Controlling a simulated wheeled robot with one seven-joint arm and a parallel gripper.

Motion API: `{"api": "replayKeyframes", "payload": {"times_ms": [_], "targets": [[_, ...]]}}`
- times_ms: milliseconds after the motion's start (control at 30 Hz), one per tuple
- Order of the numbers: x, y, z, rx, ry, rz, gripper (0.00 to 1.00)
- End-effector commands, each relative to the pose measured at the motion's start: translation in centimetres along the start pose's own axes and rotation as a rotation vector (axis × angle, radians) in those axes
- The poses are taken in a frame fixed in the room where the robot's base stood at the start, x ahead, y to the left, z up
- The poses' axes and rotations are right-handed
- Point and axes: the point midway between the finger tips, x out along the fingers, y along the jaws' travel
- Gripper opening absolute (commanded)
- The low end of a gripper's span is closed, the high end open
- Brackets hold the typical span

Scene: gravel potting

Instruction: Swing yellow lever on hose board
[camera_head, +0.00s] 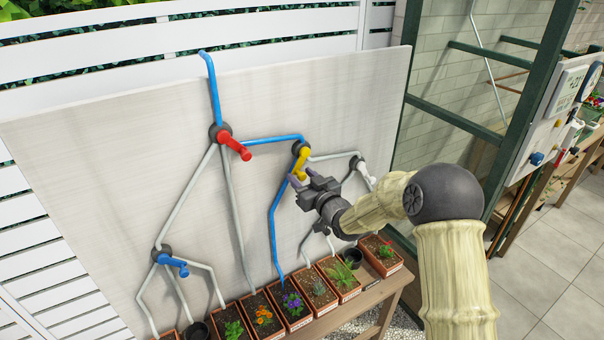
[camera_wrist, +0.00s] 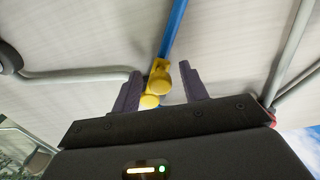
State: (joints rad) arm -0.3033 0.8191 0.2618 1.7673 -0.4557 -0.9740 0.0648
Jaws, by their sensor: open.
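The yellow lever (camera_head: 302,161) is on a dark round hub in the middle of the pale hose board (camera_head: 120,120). In the head view it tilts, with its lower end by my fingers. My gripper (camera_head: 301,179) is open at that lower end. In the wrist view the yellow lever (camera_wrist: 158,84) lies between the two purple-grey fingers of my gripper (camera_wrist: 160,88). It sits closer to the left finger, and I cannot tell whether it touches. A blue hose runs into the lever's hub.
A red lever (camera_head: 234,145) is up left, a blue lever (camera_head: 173,262) low left, and a white lever (camera_head: 365,173) right of the yellow one. Several planters (camera_head: 267,316) stand on a wooden bench below. A green frame (camera_head: 455,120) stands to the right.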

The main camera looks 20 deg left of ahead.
Motion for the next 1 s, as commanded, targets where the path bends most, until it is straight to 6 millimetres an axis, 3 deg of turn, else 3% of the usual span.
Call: {"api": "replayKeyframes", "payload": {"times_ms": [367, 500, 600, 1000], "targets": [[0.51, 0.01, 0.02, 0.0, -0.001, 0.0, 0.42], [0.5, -0.01, 0.02, 0.0, 0.0, 0.0, 0.14], [0.51, -0.02, -0.01, -0.001, 0.0, 0.0, 0.0], [0.59, -0.23, -0.01, -0.021, 0.005, -0.006, 0.0]]}}
